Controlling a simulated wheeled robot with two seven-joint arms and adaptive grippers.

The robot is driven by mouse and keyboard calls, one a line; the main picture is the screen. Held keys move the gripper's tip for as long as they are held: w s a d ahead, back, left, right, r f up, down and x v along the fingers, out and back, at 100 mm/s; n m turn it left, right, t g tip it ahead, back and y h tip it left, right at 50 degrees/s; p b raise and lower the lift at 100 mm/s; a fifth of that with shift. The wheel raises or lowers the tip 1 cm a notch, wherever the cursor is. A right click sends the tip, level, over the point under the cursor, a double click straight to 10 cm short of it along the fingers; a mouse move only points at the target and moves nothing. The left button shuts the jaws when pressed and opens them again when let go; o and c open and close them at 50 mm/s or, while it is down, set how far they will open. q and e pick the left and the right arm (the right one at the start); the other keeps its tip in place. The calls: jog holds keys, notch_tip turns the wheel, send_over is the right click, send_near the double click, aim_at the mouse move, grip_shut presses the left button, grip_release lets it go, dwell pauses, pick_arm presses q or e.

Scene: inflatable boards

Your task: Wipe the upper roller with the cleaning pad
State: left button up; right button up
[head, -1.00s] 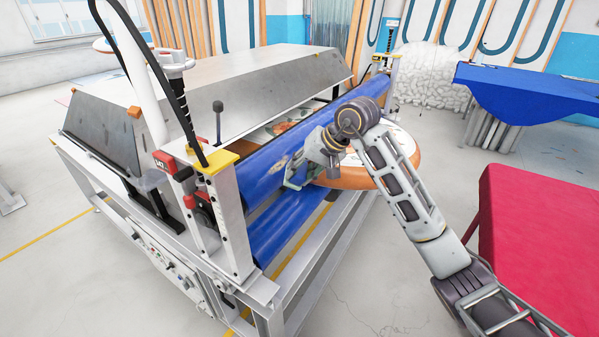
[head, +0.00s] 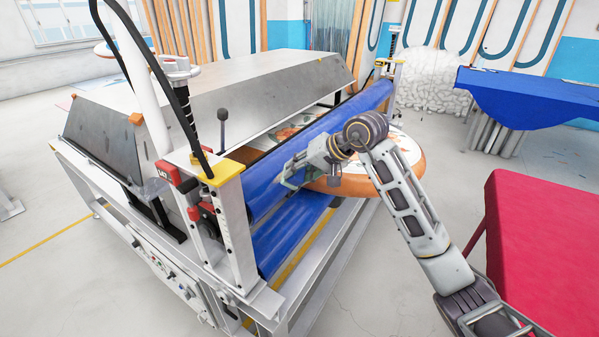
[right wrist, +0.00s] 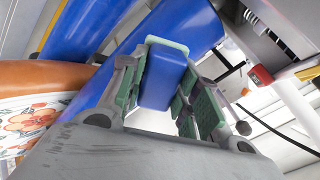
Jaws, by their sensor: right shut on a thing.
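The upper roller (head: 268,178) is a long blue cylinder running from the near left post to the far end of the machine. The lower blue roller (head: 290,232) lies below it. My right gripper (head: 290,176) is at the upper roller's front side, nearer its near end. In the right wrist view, its green-lined fingers (right wrist: 158,92) are shut on the cleaning pad (right wrist: 165,78), a blue block with a pale green edge. A blue roller is close behind the pad; I cannot tell whether they touch. My left gripper is not in view.
The near post has a yellow cap (head: 216,168) and red parts (head: 185,177). An orange-rimmed round board (head: 405,158) lies behind my right arm; its floral face shows in the right wrist view (right wrist: 35,122). A red-covered table (head: 545,245) stands at the right.

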jog(key=shift+t+y, duration=0.3)
jog(key=shift+y, duration=0.1)
jog(key=shift+w+a, duration=0.1)
dwell(0.3)
jog(key=shift+f, duration=0.1)
jog(key=shift+x, duration=2.9)
jog(key=shift+b+x, duration=0.85)
jog(key=shift+x, duration=0.15)
jog(key=shift+w, duration=0.1)
jog(key=shift+w+d+b, duration=0.9)
jog(key=shift+w+d, duration=0.05)
jog(key=shift+w, duration=0.25)
jog(key=shift+w+d, duration=0.1)
